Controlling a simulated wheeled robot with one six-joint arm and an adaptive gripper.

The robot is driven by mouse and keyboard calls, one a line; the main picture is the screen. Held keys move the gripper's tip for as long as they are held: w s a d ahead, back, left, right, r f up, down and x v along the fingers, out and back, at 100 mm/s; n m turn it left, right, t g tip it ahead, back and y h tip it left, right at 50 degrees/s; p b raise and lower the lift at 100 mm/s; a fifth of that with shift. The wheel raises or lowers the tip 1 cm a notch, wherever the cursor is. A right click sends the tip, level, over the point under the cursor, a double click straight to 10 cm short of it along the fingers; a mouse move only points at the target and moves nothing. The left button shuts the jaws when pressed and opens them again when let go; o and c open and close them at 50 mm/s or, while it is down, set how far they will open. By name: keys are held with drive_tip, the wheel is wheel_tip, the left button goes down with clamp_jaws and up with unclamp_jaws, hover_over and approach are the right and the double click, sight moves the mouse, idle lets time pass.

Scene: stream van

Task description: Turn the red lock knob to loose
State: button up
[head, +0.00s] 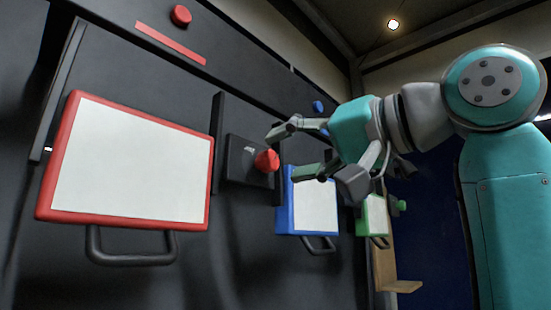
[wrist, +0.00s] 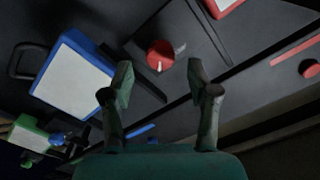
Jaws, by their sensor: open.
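A red knob (head: 267,160) sits on a black box (head: 243,158) just right of the red-framed panel (head: 130,160). In the wrist view the knob (wrist: 160,54) shows a short white mark on its lower edge, and pale lettering beside it is too small to read. My gripper (head: 288,152) is open, its fingers to the right of the knob in the head view. In the wrist view my gripper's fingertips (wrist: 160,82) are spread either side of the knob's line, with clear gaps and nothing held. Whether they overlap the knob in depth is unclear.
Another red knob (head: 180,15) is higher on the wall by a red strip (head: 171,43). A blue-framed panel (head: 312,205) and a green-framed panel (head: 374,215) stand to the right, close behind my gripper. A black handle (head: 131,257) juts below the red panel.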

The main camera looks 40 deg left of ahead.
sight(273, 160)
drive_tip(key=shift+w+a, duration=0.15)
drive_tip(key=shift+a, duration=1.7)
clamp_jaws()
